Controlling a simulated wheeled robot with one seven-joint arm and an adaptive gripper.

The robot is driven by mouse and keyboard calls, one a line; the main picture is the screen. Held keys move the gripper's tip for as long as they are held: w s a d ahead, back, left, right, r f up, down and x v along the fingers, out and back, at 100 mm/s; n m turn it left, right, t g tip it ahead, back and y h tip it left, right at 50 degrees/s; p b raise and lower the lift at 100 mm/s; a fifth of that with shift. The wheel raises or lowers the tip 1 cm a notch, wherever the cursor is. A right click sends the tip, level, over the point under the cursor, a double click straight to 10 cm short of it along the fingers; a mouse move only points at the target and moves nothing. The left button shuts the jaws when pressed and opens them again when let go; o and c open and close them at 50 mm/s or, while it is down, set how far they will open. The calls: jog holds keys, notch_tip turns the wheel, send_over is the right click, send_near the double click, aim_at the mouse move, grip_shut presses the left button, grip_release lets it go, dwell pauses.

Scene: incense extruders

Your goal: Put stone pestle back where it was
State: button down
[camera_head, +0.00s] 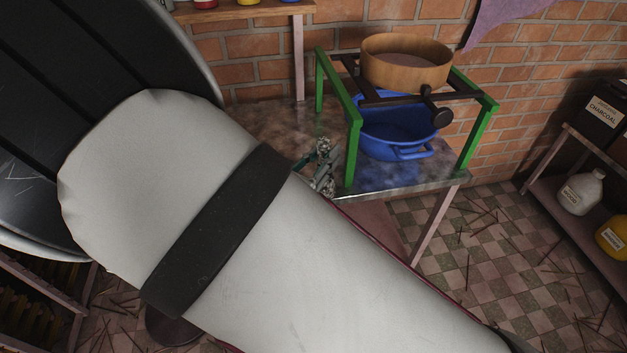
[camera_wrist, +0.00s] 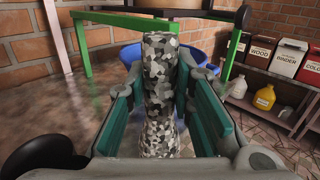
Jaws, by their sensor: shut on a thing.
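The stone pestle (camera_wrist: 160,80) is a mottled grey, black and white rod. In the wrist view it stands roughly upright in the picture between the green pads of my gripper (camera_wrist: 158,100), which is shut on it. In the head view my gripper (camera_head: 318,165) shows small beside my arm, above the metal-topped table (camera_head: 285,125), near the front left leg of the green frame.
The green frame (camera_head: 351,125) holds a wooden sieve (camera_head: 405,75) on dark bars, with a blue basin (camera_head: 395,140) beneath. The tabletop left of the frame looks bare. My arm hides much of the head view. A right-hand shelf holds a white jug (camera_head: 580,193) and a yellow jug (camera_head: 613,237).

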jog(key=s+a+f+b, duration=0.2)
jog(key=s+a, duration=0.1)
jog(key=a, duration=0.1)
jog(key=w+f, duration=0.2)
jog(key=w, duration=0.5)
jog(key=w+f+b, duration=0.1)
jog(key=w+f, duration=0.1)
jog(key=w, duration=0.6)
jog(key=shift+w+d+f, duration=0.2)
jog(key=shift+d+f, duration=0.1)
jog(key=shift+f, duration=0.15)
jog(key=c, duration=1.4)
grip_release()
jog(key=shift+c, duration=0.2)
jog(key=shift+o, duration=0.2)
jog(key=v, duration=1.2)
jog(key=shift+r, duration=0.35)
